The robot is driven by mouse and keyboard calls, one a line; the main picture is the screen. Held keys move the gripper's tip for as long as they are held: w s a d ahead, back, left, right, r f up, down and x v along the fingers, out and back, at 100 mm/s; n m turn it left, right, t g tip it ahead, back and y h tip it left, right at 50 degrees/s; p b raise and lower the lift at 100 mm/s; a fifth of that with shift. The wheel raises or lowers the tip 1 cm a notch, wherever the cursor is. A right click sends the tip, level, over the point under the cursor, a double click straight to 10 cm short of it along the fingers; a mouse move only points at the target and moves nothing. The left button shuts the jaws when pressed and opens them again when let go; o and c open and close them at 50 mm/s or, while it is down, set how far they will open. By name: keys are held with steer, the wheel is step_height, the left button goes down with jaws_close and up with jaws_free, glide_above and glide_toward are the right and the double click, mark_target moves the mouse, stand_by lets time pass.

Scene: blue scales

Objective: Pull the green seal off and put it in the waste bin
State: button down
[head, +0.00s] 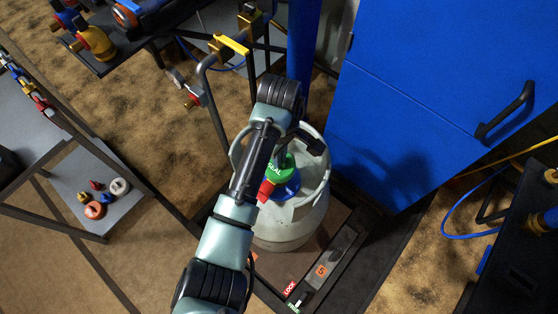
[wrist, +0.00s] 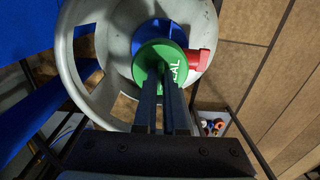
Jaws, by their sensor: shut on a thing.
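The green seal (head: 277,173), marked SEAL, sits at the top of a grey gas cylinder (head: 283,225), inside its collar. In the wrist view the seal (wrist: 152,54) is a round green piece with a blue part (wrist: 160,28) beyond it and a red part (wrist: 197,60) at its right. My gripper (wrist: 161,75) is shut on the seal, its two dark fingers close together on it. In the head view my arm hides part of the cylinder top. I cannot make out a waste bin in either view.
The cylinder stands on a dark platform with a LOCK label (head: 290,288). A blue cabinet (head: 440,90) stands close at the right. A pipe frame with a yellow handle (head: 232,44) is behind. A grey shelf (head: 75,180) with small parts is at the left.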

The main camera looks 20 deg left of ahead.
steer(key=shift+r+p, duration=1.7)
steer(key=shift+p, duration=0.25)
step_height(320, 180, up, 6)
steer(key=p, duration=0.6)
steer(key=shift+p, duration=0.3)
steer(key=shift+f, duration=0.1)
steer(key=shift+s, duration=0.1)
